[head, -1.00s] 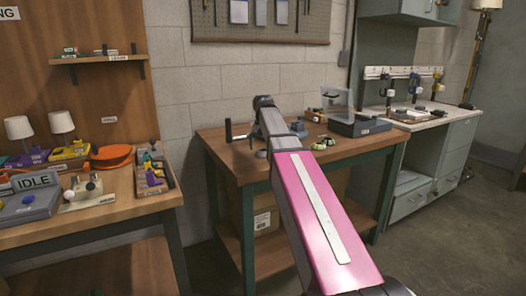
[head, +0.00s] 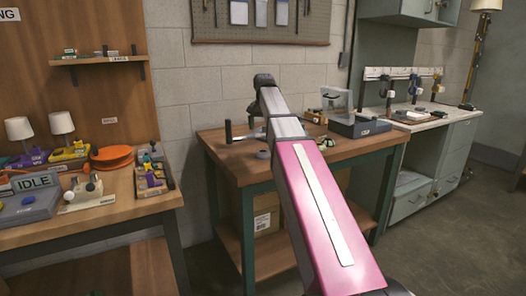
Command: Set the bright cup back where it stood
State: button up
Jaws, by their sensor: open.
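I cannot pick out a bright cup in the head view. My gripper is not visible; my pink and grey arm reaches over the middle workbench (head: 350,152) and hides part of its top. A grey box with a raised clear lid (head: 358,126) stands at the bench's right end.
The left bench (head: 112,190) holds two small white-shaded lamps (head: 61,123), an orange disc stack (head: 113,157) and a box with an IDLE display (head: 30,201). A grey counter (head: 440,122) with a rack of parts (head: 404,73) stands at right. Floor shows between the benches.

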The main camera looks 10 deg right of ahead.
aim_at(265, 150)
jog(key=f+m, duration=1.2)
jog(key=m, duration=0.1)
jog(key=shift+w+d, duration=0.1)
jog(key=shift+d, duration=0.15)
jog(key=c, duration=1.1)
jog(key=shift+r, duration=0.2)
